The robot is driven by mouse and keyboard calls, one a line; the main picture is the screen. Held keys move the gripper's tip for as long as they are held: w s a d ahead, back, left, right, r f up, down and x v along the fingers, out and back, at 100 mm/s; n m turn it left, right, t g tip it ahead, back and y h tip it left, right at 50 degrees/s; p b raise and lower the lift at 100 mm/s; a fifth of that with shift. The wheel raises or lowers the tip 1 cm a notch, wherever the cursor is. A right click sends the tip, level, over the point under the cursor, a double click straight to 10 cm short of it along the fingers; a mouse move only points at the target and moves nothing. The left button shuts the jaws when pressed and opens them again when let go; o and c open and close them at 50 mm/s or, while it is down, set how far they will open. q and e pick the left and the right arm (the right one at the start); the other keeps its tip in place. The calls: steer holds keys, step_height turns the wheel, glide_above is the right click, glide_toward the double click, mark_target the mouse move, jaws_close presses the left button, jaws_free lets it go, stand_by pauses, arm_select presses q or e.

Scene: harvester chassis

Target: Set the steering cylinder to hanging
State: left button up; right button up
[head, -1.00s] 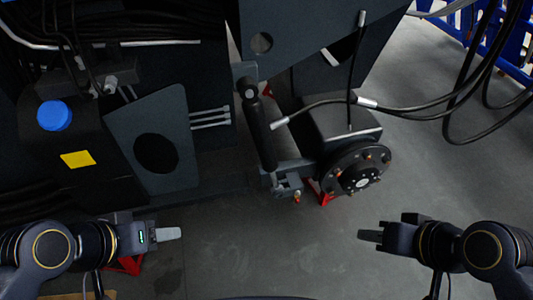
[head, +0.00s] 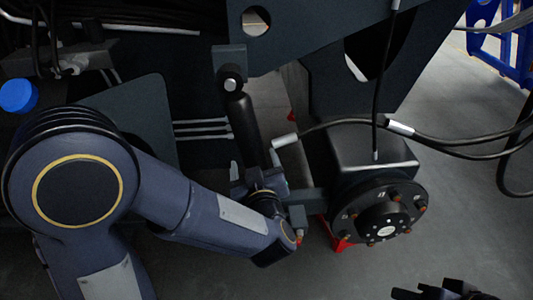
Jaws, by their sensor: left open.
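The steering cylinder (head: 243,120) is a dark rod that hangs from a bracket with a bright pin (head: 231,84) at its upper end. It slants slightly down to the right. My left gripper (head: 256,168) is at the cylinder's lower part, with one light fingertip showing on each side of it. It is open, and I cannot tell whether the fingers touch the rod. My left wrist hides much of the cylinder's lower end. My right gripper (head: 440,291) is partly in view at the bottom right, well away from the cylinder; its jaws are unclear.
A round wheel hub (head: 384,222) with bolts and its dark housing (head: 365,155) stand right of the cylinder. A black hose (head: 335,123) with a silver end fitting (head: 285,140) runs close beside the rod. A red stand (head: 340,240) is below.

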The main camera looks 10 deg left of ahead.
arm_select(q)
steer(key=shift+d+f+y, duration=0.45)
steer(key=shift+y, duration=0.45)
steer(key=x, duration=0.3)
steer(key=b+x, duration=0.1)
steer(key=x, duration=0.3)
steer(key=shift+w+a+r, duration=0.2)
steer(key=shift+w+r, duration=0.05)
arm_select(e)
steer(key=shift+w+d+f, duration=0.2)
steer(key=shift+f, duration=0.25)
steer(key=shift+w+d+f, duration=0.15)
steer(key=shift+d+f, duration=0.05)
steer(key=shift+f, duration=0.25)
arm_select(q)
steer(key=shift+c, duration=0.3)
